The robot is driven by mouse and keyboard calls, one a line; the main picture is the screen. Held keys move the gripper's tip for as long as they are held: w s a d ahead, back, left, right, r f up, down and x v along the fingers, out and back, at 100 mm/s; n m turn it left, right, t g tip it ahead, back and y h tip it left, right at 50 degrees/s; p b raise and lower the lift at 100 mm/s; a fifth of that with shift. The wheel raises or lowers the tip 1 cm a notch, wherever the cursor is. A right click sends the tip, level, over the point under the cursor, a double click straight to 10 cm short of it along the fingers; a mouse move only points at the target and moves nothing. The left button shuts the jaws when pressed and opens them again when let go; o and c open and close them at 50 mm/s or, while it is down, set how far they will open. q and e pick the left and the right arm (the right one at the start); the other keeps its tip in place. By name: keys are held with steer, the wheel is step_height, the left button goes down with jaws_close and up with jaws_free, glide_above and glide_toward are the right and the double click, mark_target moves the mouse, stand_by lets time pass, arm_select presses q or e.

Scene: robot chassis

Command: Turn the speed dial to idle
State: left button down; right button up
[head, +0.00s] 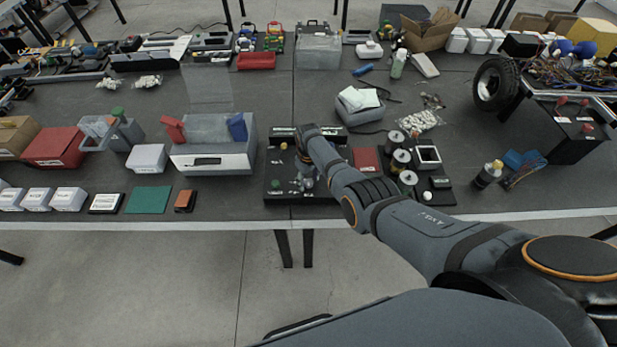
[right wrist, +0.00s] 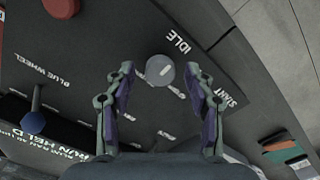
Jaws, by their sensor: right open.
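The speed dial (right wrist: 161,68) is a small round grey knob with a pale mark on its top, in the upper middle of the right wrist view. The IDLE label (right wrist: 176,41) is printed just above and right of it. My right gripper (right wrist: 159,76) is open, with one fingertip on each side of the dial in that view and a gap to both. I cannot tell how high the fingertips are above it. In the head view the right gripper (head: 306,180) is over the black control panel (head: 273,192), and the arm hides part of it.
On the panel a blue-topped lever (right wrist: 36,122) stands near the BLUE WHEEL label, and a red button (right wrist: 61,6) is at the top left. A grey bin (head: 212,158) stands left of the panel.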

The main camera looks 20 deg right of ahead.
mark_target(309, 182)
step_height(309, 182, up, 12)
stand_by(0.4)
stand_by(0.3)
